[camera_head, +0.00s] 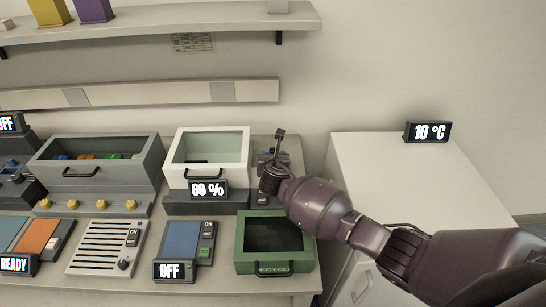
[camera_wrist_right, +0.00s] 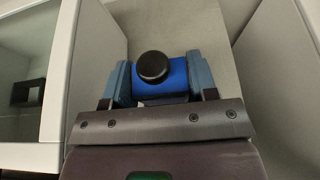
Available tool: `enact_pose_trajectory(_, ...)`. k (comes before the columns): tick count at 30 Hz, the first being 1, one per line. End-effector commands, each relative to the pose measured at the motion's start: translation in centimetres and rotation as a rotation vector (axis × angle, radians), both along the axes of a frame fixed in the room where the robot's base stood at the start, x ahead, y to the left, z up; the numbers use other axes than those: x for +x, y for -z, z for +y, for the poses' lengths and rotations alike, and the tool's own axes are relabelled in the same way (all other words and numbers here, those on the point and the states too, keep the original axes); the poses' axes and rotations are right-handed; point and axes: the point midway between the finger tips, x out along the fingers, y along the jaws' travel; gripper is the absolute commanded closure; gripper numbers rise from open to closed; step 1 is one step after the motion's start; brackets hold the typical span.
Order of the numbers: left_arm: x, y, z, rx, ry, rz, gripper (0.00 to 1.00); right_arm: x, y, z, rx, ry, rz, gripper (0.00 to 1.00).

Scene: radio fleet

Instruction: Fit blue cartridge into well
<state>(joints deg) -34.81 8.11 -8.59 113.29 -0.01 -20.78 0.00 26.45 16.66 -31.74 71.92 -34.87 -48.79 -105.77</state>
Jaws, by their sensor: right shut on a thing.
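My right gripper (camera_wrist_right: 160,84) is shut on the blue cartridge (camera_wrist_right: 176,86), which has a round black knob (camera_wrist_right: 153,66) facing the wrist camera. The cartridge sits between the two blue-grey finger pads. In the head view my right gripper (camera_head: 273,160) is over the bench, just right of the white box; the cartridge is mostly hidden there. The white box (camera_head: 238,167) has a "60 %" display in front. My left gripper is not in view.
A green open-topped bin (camera_head: 246,258) stands in front of my right gripper. A grey bin (camera_head: 100,172) with coloured pieces is to the left. Blue and orange panels line the bench front. A white cabinet (camera_head: 395,165) with a "10 °C" display (camera_head: 428,131) stands right, its top mostly clear.

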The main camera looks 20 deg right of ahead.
Motion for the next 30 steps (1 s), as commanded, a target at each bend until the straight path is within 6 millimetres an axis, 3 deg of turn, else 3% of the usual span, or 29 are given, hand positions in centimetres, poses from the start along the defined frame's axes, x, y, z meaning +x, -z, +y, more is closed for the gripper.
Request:
enact_pose_trajectory(8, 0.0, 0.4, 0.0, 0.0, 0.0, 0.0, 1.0, 0.0, 0.6, 0.0, -0.001, -0.001, -0.001, 0.73)
enact_pose_trajectory(9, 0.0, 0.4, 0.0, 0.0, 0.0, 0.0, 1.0, 0.0, 0.6, 0.0, -0.001, -0.001, -0.001, 0.44)
enact_pose_trajectory(15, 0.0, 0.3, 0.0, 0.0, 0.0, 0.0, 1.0, 0.0, 0.5, 0.0, 0.0, -0.001, -0.001, 0.17)
enact_pose_trajectory(25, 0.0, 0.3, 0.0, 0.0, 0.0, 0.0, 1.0, 0.0, 0.6, 0.0, -0.001, 0.0, 0.001, 0.17)
enact_pose_trajectory(30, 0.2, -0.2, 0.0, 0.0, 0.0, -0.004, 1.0, -1.3, 0.0, 0.4, 0.0, -0.001, 0.0, 0.17)
